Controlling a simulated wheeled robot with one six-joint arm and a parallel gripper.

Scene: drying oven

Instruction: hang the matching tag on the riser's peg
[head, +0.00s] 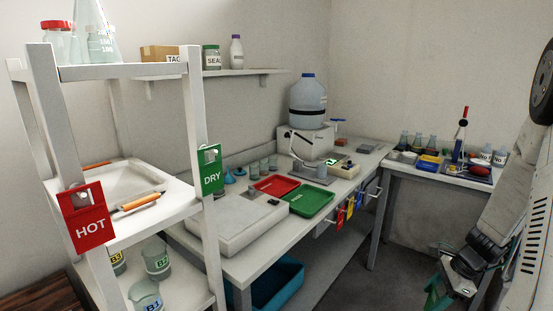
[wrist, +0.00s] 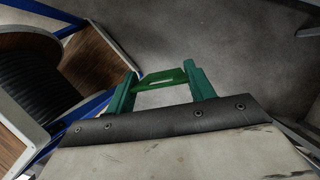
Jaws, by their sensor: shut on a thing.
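My gripper (head: 438,292) is low at the right in the head view, over the floor and away from the bench. In the wrist view its green fingers (wrist: 161,88) are closed on a flat bright green piece (wrist: 160,77), which looks like a green tag; any lettering cannot be read. A red HOT tag (head: 88,226) and a green DRY tag (head: 211,173) hang on the front posts of the white rack. Several small coloured tags (head: 350,208) hang at the bench's front edge. I cannot make out for sure which peg is the riser's.
The white bench (head: 262,238) holds a red tray (head: 276,185), a green tray (head: 308,201) and a large bottle (head: 307,95) on a white box. A side table (head: 430,176) carries glassware. A teal bin (head: 278,285) is under the bench. Dark floor (head: 405,238) lies clear before the side table.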

